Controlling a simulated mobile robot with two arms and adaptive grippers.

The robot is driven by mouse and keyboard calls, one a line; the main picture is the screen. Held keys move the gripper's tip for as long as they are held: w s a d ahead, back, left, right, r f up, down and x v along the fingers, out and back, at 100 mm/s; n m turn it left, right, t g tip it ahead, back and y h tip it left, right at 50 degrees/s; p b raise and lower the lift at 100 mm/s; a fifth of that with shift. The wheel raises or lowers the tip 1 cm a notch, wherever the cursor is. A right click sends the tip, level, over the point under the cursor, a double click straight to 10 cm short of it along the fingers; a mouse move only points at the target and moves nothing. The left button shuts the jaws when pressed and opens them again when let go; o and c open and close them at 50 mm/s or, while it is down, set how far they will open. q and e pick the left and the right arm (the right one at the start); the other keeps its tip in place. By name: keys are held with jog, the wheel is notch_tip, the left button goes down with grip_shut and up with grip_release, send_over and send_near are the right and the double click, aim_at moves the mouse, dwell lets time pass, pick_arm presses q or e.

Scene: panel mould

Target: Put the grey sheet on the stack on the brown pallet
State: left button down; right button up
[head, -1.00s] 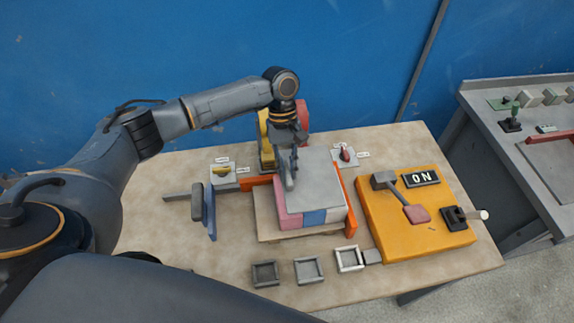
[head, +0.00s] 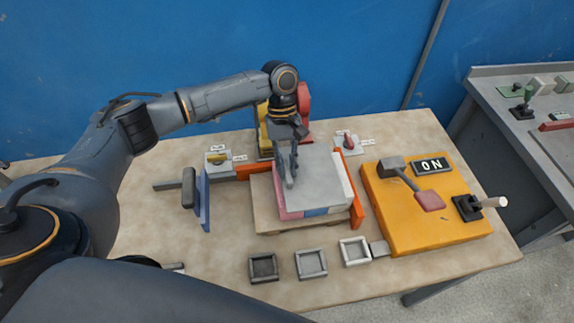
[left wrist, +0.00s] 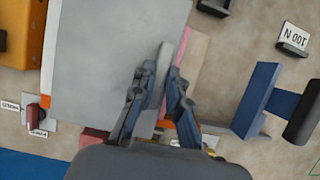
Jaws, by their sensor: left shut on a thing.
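My left gripper (head: 290,182) points down and is shut on the grey sheet (head: 320,178) near its left side. The sheet lies flat over the stack (head: 290,215), whose pink, blue and white layers show at the front. I cannot tell whether the sheet rests on it. The stack stands on the brown pallet (head: 262,217), which shows at its left and front. In the left wrist view, the sheet (left wrist: 105,55) fills the middle left, and the fingers (left wrist: 160,85) close around a thin grey strip at it. Pinkish stack layers show beside its edge there. My right gripper is not in view.
Orange guides stand behind the stack (head: 252,172) and right of it (head: 356,205). A blue plate (head: 203,205) with a dark handle stands left. A yellow-orange box (head: 425,225) with an ON sign is at right. Small square trays (head: 311,263) line the front.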

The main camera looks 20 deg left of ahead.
pick_arm(q)
jog(key=shift+f, duration=0.55)
jog(key=c, duration=1.3)
grip_release()
jog(key=shift+o, duration=0.2)
jog(key=v, duration=1.2)
